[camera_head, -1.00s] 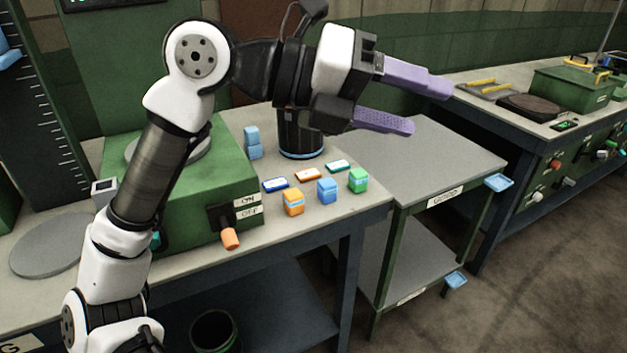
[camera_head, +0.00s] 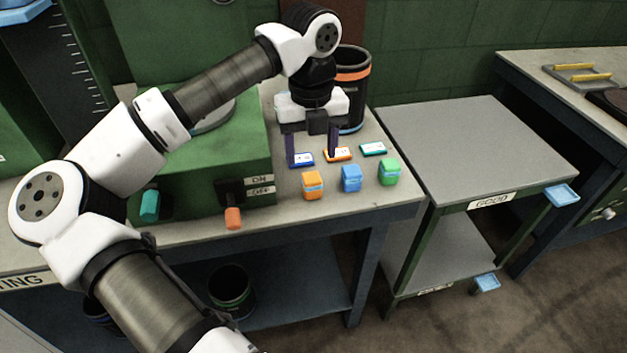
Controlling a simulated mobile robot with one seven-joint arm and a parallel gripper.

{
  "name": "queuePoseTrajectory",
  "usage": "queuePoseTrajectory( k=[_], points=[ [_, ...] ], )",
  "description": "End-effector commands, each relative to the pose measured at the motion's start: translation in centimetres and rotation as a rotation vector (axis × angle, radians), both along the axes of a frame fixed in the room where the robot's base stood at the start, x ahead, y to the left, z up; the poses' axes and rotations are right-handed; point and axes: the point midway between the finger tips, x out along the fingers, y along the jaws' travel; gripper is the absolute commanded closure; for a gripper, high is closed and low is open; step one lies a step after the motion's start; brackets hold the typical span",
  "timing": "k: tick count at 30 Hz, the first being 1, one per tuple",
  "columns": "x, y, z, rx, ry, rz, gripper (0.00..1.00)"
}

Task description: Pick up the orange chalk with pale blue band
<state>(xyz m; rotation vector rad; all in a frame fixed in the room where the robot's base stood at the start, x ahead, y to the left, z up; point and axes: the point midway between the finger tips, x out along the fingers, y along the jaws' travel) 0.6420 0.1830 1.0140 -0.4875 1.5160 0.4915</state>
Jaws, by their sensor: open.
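The orange chalk with a pale blue band (camera_head: 312,186) stands on the workbench, in front of the blue-edged card and left of a blue block. My gripper (camera_head: 310,159) points down over the bench behind the orange chalk. Its two purple fingers are apart, with nothing seen between them. The left fingertip is near the blue-edged card and the right one near the orange-edged card. I cannot tell whether they touch the cards. The orange chalk is apart from the fingers and fully in view.
A blue block (camera_head: 351,178) and a green block (camera_head: 388,172) stand right of the chalk. Cards with blue (camera_head: 301,159), orange (camera_head: 343,154) and teal (camera_head: 373,149) edges lie behind. A black bin (camera_head: 353,88) is behind my gripper. A green machine (camera_head: 200,175) stands left. A grey table (camera_head: 470,150) is right.

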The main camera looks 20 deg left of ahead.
Motion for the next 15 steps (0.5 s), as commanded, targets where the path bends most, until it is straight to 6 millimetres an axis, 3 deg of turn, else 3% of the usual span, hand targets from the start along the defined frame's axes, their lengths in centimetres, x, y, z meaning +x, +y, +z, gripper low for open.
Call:
queuePoseTrajectory(
  k=[4, 15],
  points=[
    [0.0, -0.1, -2.3, -0.003, 0.001, -0.002, 0.42],
    [0.6, 0.2, -5.6, -0.007, 0.001, -0.004, 0.42]
  ],
)
